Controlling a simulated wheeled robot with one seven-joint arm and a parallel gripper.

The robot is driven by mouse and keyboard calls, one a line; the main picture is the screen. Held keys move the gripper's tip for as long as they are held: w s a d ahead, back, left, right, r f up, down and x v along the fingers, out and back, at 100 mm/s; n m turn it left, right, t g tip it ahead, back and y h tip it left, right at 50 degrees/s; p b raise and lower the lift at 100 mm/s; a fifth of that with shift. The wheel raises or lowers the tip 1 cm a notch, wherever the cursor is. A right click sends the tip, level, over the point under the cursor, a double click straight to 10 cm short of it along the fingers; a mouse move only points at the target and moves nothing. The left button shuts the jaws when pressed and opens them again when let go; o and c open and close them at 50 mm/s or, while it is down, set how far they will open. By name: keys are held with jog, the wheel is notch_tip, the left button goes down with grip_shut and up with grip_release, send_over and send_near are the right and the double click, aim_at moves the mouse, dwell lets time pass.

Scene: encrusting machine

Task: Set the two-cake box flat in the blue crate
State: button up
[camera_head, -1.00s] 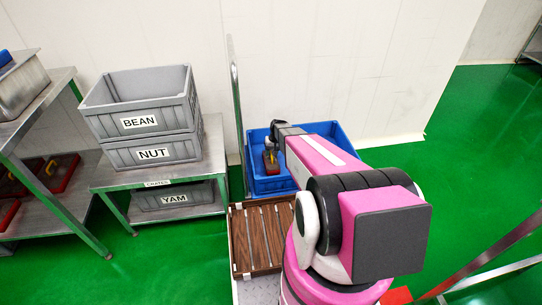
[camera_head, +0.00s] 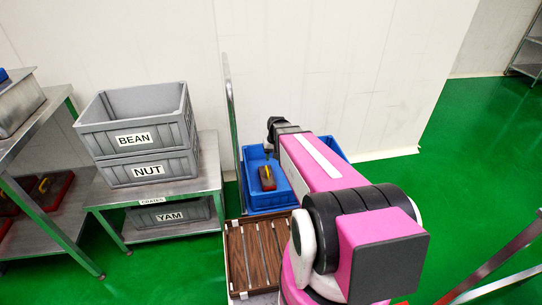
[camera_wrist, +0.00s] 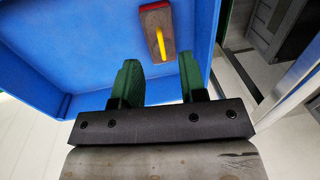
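The box (camera_head: 267,178), brown-grey on top with red sides and a yellow strip, lies flat on the floor of the blue crate (camera_head: 335,150). In the wrist view the box (camera_wrist: 157,30) also lies on the blue floor of the crate (camera_wrist: 90,62), apart from the crate's walls. My gripper (camera_head: 270,152) is above the box and clear of it. In the wrist view its two green fingers (camera_wrist: 160,80) stand apart with nothing between them. How many cakes the box holds cannot be seen.
A slatted brown wooden rack (camera_head: 254,255) is in front of the crate. Left of it, grey crates marked BEAN (camera_head: 133,140) and NUT (camera_head: 150,170) are stacked on a metal table, with a YAM crate (camera_head: 170,216) below. A white wall stands behind.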

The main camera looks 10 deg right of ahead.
jog(key=s+r+h, duration=0.1)
jog(key=s+r, duration=0.7)
jog(key=s, duration=0.5)
jog(key=shift+s+a+r, duration=0.15)
jog(key=shift+s+a, duration=0.15)
jog(key=shift+a, duration=0.1)
